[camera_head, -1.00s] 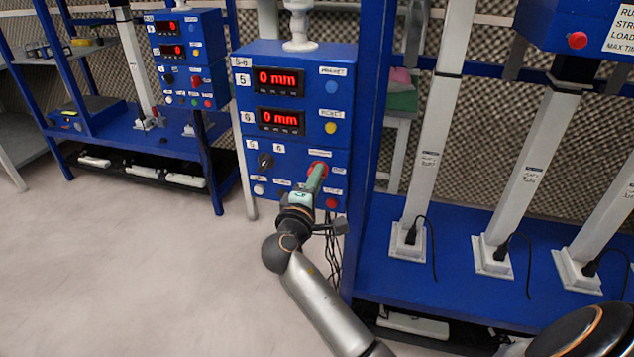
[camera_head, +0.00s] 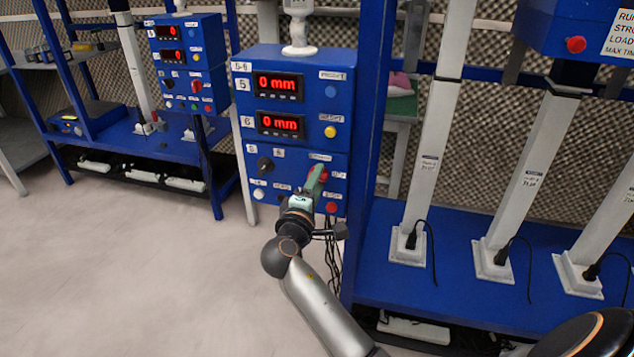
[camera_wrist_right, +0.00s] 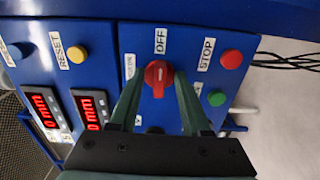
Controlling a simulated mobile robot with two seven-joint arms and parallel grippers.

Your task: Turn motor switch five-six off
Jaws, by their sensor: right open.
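The blue control box (camera_head: 335,60) marked 5-6 hangs on the rack ahead. Its red rotary switch (camera_wrist_right: 158,75) shows in the right wrist view with the OFF label beside it, above it in that picture. In the head view the switch is mostly hidden behind my right gripper (camera_head: 317,177). My right gripper is open, with a green finger on each side of the switch in the right wrist view (camera_wrist_right: 158,90). I cannot tell whether the fingers touch it, nor which way the switch points. My left gripper is not in view.
A red STOP button (camera_wrist_right: 231,59) and a green button (camera_wrist_right: 216,98) sit close beside the right finger. A yellow RESET button (camera_head: 330,131) is higher on the box. Dark cables hang below it. A similar box (camera_head: 187,55) stands behind, left. Blue rack post (camera_head: 369,130) is right.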

